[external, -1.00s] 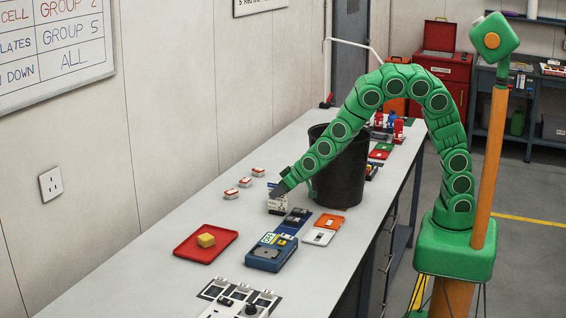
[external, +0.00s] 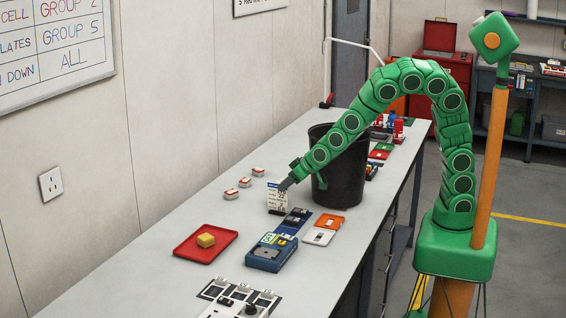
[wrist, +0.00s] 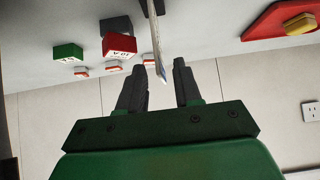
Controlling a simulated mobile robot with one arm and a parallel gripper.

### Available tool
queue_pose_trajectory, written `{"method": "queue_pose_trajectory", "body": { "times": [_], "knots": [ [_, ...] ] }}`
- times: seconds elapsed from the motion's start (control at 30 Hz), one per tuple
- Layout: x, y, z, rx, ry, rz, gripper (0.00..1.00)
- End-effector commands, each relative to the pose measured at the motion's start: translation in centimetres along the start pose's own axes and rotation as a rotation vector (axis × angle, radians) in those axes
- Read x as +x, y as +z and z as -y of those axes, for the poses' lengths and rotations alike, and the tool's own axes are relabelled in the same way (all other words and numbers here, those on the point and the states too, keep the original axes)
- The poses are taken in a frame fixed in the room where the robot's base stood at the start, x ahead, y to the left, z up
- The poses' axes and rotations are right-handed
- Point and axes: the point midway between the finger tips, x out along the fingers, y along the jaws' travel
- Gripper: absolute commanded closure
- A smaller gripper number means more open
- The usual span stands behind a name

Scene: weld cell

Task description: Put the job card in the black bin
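The job card (external: 277,198), white with a blue top edge and printed lines, stands upright on the table in a small dark base. The black bin (external: 346,185) stands to its right, open at the top. My gripper (external: 287,184) is at the card's upper right edge in the external view. In the wrist view the card (wrist: 156,40) shows nearly edge-on, its end reaching between the fingertips of my gripper (wrist: 165,68). The fingers are apart, with a clear gap to the right of the card. The inside of the bin is hidden.
A red tray (external: 190,252) with a yellow block (external: 205,240) lies front left. A blue meter (external: 271,253) and an orange-and-white case (external: 323,231) lie in front of the card. The table's left strip is clear.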

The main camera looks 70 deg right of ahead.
Motion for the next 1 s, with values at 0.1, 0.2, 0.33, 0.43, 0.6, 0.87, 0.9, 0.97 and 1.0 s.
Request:
{"method": "queue_pose_trajectory", "body": {
  "times": [0.1,0.2,0.33,0.43,0.6,0.87,0.9,0.97,1.0],
  "knots": [
    [-1.4,0.0,0.0,-0.001,0.0,0.0,0.66],
    [-2.5,0.0,0.0,-0.002,0.0,0.0,0.66],
    [-3.8,0.0,0.0,-0.001,-0.001,0.0,0.66],
    [-4.8,0.0,0.0,-0.001,0.0,-0.001,0.66],
    [-6.2,-0.1,0.1,-0.002,-0.001,-0.002,0.66],
    [-7.0,0.0,0.0,0.0,-0.001,0.001,0.66],
    [-7.0,0.0,0.0,0.0,-0.001,0.002,0.66],
    [-7.0,0.0,0.0,0.0,0.0,0.002,0.66],
    [-7.0,0.0,0.0,0.0,0.0,0.002,0.66]
  ]
}}
